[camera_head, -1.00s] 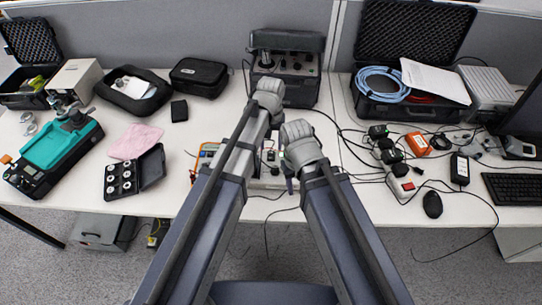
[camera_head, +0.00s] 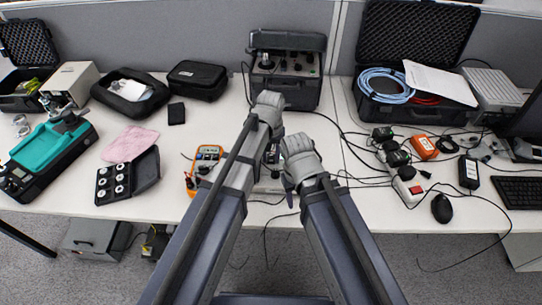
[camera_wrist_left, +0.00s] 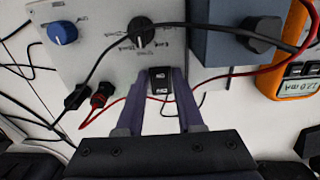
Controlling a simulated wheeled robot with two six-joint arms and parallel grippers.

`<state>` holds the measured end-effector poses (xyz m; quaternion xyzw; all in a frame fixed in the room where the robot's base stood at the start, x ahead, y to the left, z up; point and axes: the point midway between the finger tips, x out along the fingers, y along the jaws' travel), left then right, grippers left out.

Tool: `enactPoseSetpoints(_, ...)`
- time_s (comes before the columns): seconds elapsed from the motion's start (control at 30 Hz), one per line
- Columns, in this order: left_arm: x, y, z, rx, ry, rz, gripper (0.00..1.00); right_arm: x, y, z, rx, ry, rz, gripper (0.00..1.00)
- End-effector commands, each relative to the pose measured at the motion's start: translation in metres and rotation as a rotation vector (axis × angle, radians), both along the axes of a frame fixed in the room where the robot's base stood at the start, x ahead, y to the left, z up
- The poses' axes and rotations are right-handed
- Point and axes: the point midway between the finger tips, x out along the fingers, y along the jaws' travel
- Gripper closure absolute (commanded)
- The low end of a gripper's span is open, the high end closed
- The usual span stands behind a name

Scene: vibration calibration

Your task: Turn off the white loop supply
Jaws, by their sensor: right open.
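The white loop supply (camera_wrist_left: 95,50) fills the upper left of the left wrist view, with a blue knob (camera_wrist_left: 62,33), a black knob (camera_wrist_left: 141,31) and a small black labelled switch (camera_wrist_left: 161,84). In the head view the supply (camera_head: 271,153) is mostly hidden behind my arms. My left gripper (camera_wrist_left: 160,74) is open, its fingers on either side of the switch; I cannot tell whether they touch it. In the head view my left wrist is above the supply. My right gripper (camera_head: 290,192) is open in front of the supply, with its fingertips partly hidden.
An orange multimeter (camera_head: 207,158) stands left of the supply, and red and black leads cross the panel in the left wrist view. A black instrument case (camera_head: 288,88) stands behind. Power adapters (camera_head: 397,158) and cables lie to the right. A pink cloth (camera_head: 130,143) lies left.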

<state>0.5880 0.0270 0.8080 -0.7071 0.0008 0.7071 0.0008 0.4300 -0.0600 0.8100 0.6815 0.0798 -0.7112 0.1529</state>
Motion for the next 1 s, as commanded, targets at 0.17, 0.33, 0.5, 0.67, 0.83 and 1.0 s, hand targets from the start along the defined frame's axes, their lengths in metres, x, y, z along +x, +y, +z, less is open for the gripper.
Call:
enactPoseSetpoints(0.17,0.0,0.0,0.0,0.0,0.0,0.0,0.85,0.0,0.0,0.0,0.0,0.0,0.0,0.5)
enactPoseSetpoints(0.33,0.0,0.0,0.0,0.0,0.0,0.0,1.0,0.0,0.0,0.0,0.0,0.0,0.0,0.5)
enactPoseSetpoints(0.5,0.0,0.0,0.0,0.0,0.0,0.0,1.0,0.0,0.0,0.0,0.0,0.0,0.0,0.5)
enactPoseSetpoints(0.67,0.003,-0.001,0.0,0.0,0.02,0.001,1.0,0.0,0.0,0.0,0.0,0.0,0.0,0.5)
enactPoseSetpoints(0.83,0.011,-0.001,0.0,0.0,0.152,0.001,1.0,0.0,0.0,-0.002,0.0,0.0,0.0,0.5)
enactPoseSetpoints(1.0,0.01,-0.001,0.001,0.0,0.245,0.0,1.0,0.0,0.0,-0.005,0.0,0.0,0.0,0.5)
